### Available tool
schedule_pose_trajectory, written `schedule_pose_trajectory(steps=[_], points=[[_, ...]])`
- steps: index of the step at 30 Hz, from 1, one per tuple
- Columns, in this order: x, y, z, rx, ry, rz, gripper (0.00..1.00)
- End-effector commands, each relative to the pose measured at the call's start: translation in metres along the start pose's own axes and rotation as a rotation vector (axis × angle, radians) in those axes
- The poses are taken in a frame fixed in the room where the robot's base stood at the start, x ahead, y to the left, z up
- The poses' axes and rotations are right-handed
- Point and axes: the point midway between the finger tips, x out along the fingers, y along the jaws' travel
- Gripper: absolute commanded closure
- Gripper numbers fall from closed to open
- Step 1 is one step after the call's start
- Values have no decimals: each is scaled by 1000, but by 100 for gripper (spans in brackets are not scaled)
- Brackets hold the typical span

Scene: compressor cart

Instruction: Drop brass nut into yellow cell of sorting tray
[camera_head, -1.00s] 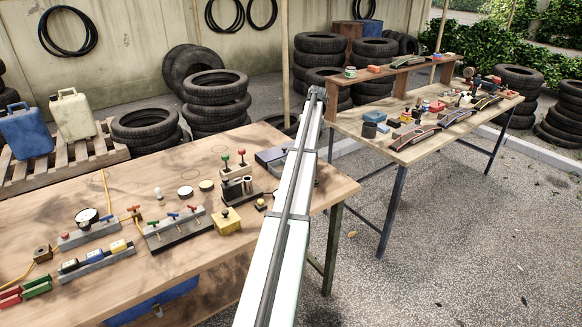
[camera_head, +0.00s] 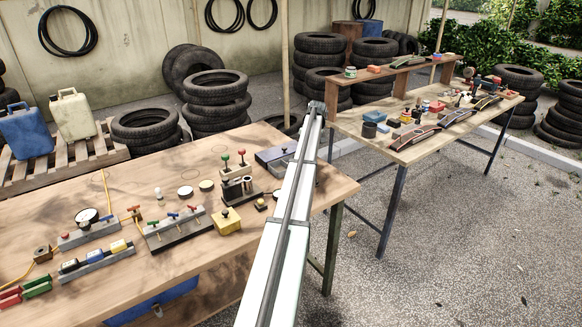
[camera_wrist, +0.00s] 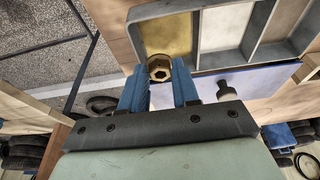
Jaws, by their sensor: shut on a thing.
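In the wrist view my gripper (camera_wrist: 158,84) has blue fingers closed on a brass hex nut (camera_wrist: 159,67) at their tips. The sorting tray (camera_wrist: 193,40) has grey walls, with its yellow cell (camera_wrist: 166,35) at the left and pale cells to the right. The nut overlaps the lower edge of the yellow cell in the picture; its height above the tray cannot be told. In the head view my arm hides the gripper and nut. A grey-blue box (camera_head: 268,157) shows partly beside the arm; I cannot tell whether it is the tray.
A blue panel with a black knob (camera_wrist: 225,88) lies beside the tray in the wrist view. In the head view, a yellow block (camera_head: 228,221), a lever stand (camera_head: 236,185) and a valve rack (camera_head: 178,228) stand on the wooden table (camera_head: 120,195). A second table (camera_head: 400,152) stands beyond.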

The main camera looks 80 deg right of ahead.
Motion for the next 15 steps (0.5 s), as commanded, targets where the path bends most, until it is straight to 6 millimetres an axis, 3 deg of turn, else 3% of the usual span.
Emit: schedule_pose_trajectory(steps=[2,3,12,15], points=[[0,0,0,0,0,0,99],[0,0,0,0,0,0,69],[0,0,0,0,0,0,40],[0,0,0,0,0,0,40]])
